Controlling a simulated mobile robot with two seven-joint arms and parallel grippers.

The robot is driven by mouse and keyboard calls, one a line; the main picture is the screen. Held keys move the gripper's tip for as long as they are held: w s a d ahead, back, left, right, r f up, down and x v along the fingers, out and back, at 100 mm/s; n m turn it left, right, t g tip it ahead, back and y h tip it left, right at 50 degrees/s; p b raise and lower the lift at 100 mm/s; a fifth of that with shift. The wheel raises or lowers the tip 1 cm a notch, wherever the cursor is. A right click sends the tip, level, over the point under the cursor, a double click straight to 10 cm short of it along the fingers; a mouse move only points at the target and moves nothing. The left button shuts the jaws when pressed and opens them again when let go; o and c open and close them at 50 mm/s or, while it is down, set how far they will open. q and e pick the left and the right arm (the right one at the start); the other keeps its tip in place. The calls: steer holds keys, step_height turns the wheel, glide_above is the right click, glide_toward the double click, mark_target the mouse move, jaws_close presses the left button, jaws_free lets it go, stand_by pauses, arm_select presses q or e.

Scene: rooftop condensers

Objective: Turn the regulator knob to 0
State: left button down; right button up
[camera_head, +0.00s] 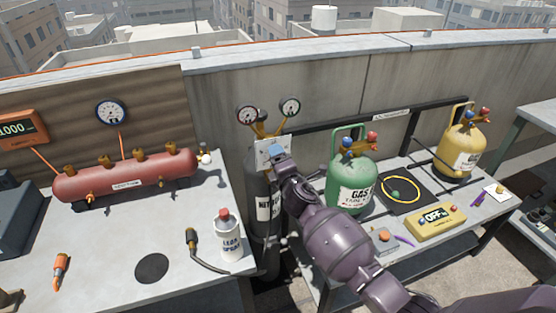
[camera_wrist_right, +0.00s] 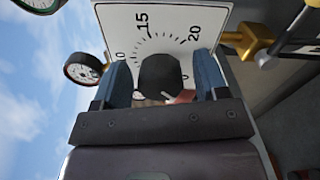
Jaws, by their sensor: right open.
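The regulator knob (camera_wrist_right: 160,78) is dark and round, on a white dial plate with tick marks and numbers (camera_wrist_right: 145,35), among them 15 and 20. In the right wrist view, the two blue fingers of my right gripper (camera_wrist_right: 162,82) stand on either side of the knob, open; I cannot tell whether they touch it. A small pale line and a reddish piece show at the knob's lower edge; the setting is unclear. In the head view, my right gripper (camera_head: 276,152) is at the regulator plate (camera_head: 264,158) above the dark nitrogen cylinder (camera_head: 266,204). My left gripper is not in view.
A red manifold (camera_head: 125,180) and a white spray can (camera_head: 228,236) stand on the left bench. A green gas cylinder (camera_head: 347,187), a yellow cylinder (camera_head: 462,148) and a yellow box reading OFF (camera_head: 436,222) are on the right bench. Two gauges rise above the regulator.

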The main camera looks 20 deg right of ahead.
steer(key=s, duration=1)
steer(key=shift+s+d+p, duration=0.15)
steer(key=shift+s+p, duration=0.2)
steer(key=shift+p, duration=0.1)
steer(key=s+d+f+m+g, duration=0.2)
steer(key=s+f+m, duration=0.3)
steer(key=s, duration=0.4)
steer(key=s+d+f+m+g, duration=0.2)
steer(key=s+f+m, duration=0.3)
steer(key=s+m, duration=0.3)
steer(key=s+d+f+m+g, duration=0.2)
steer(key=s+f+m, duration=0.4)
steer(key=s, duration=0.4)
steer(key=shift+d+m+h, duration=0.4)
steer(key=shift+d, duration=0.15)
